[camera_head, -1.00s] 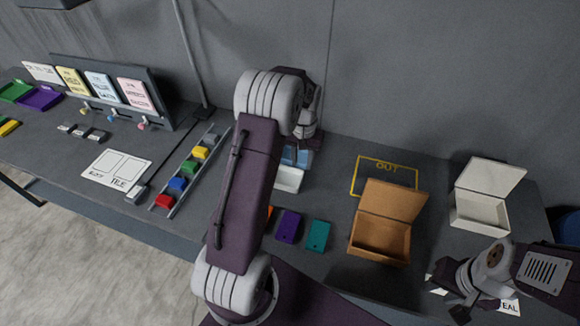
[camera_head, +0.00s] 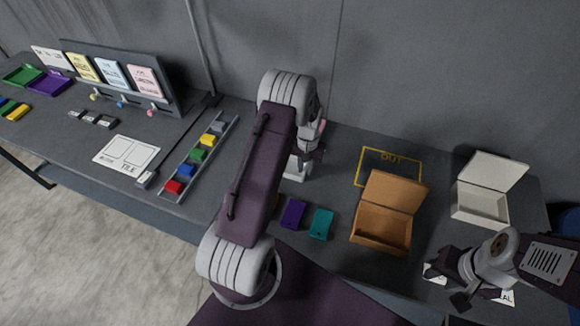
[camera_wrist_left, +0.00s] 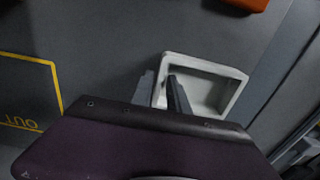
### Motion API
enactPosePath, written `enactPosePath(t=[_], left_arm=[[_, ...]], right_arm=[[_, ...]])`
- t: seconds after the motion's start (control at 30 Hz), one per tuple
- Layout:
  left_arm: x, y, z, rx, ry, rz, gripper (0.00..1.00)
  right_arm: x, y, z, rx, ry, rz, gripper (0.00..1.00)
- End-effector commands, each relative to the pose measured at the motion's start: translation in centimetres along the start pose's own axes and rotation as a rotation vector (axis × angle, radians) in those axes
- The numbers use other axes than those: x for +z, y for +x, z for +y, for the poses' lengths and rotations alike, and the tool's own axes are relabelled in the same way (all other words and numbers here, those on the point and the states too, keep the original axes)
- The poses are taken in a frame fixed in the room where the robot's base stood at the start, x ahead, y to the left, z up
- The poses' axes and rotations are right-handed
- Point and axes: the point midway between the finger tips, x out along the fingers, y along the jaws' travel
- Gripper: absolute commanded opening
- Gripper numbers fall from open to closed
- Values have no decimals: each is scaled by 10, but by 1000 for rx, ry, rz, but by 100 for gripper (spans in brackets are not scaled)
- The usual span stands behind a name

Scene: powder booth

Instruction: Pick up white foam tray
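The white foam tray (camera_head: 293,174) is on the bench, mostly hidden behind my left arm in the head view. In the left wrist view the tray (camera_wrist_left: 236,84) shows as a shallow, empty-looking white box with raised walls. My left gripper (camera_wrist_left: 163,84) has its two fingers apart at the tray's left wall, one finger outside and one over the inside. Contact with the wall cannot be made out. My right gripper (camera_head: 449,284) is at the lower right of the head view, fingers apart and empty, above a white card.
Purple (camera_head: 293,214) and teal (camera_head: 321,223) pieces lie in front of the tray. An open brown box (camera_head: 382,232) and open white box (camera_head: 481,205) stand right, near the yellow OUT outline (camera_head: 363,167). A rack (camera_head: 222,142) of coloured blocks lies left.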

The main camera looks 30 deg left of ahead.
Motion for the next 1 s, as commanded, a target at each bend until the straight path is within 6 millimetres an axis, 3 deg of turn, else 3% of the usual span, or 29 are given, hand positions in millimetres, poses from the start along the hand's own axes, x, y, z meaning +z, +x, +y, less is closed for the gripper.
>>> enactPosePath(t=[0.47,0.7,1.0], left_arm=[[0,-4,0,0,0,1,0],[-2,-37,0,0,0,6,0],[65,-79,-11,0,-2,4,0]], right_arm=[[0,2,0,0,0,0,36],[1,13,0,0,0,0,36],[3,29,1,0,0,0,36]])
